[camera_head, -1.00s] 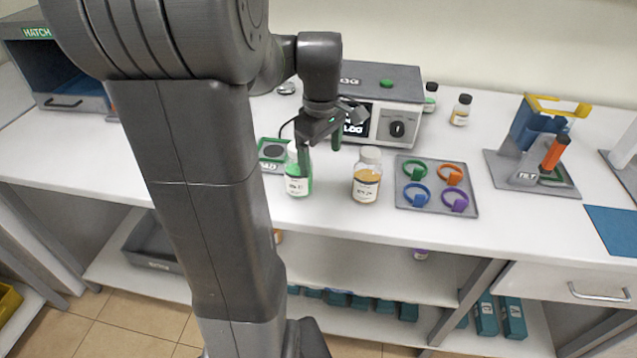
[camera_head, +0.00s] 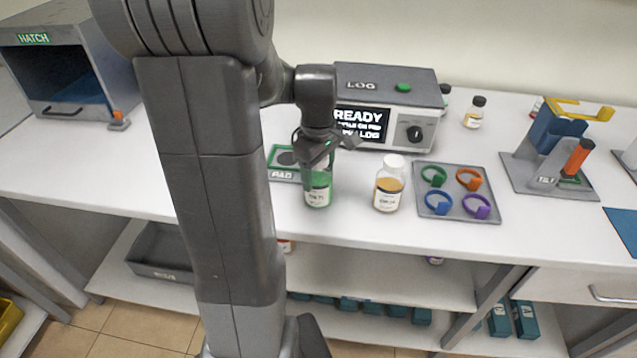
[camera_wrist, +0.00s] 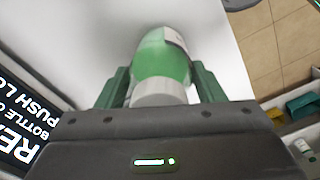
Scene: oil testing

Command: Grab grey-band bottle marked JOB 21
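A bottle of green liquid (camera_head: 318,190) with a pale label stands upright on the counter, in front of the pad. Its label is too small to read surely, and I cannot make out a band colour. My gripper (camera_head: 317,165) is lowered over it from above and hides its top. In the wrist view the green bottle (camera_wrist: 163,62) and its pale cap lie between the two green fingers of my gripper (camera_wrist: 160,82). The fingers look slightly apart from the glass. An amber bottle (camera_head: 388,187) with a white cap and similar label stands to the right.
The grey LOG device (camera_head: 390,95) stands behind, its screen showing READY. The green-edged pad (camera_head: 283,172) is behind the green bottle. A grey tray (camera_head: 455,192) with coloured rings is right of the amber bottle. A dark-capped bottle (camera_head: 474,113) stands farther back.

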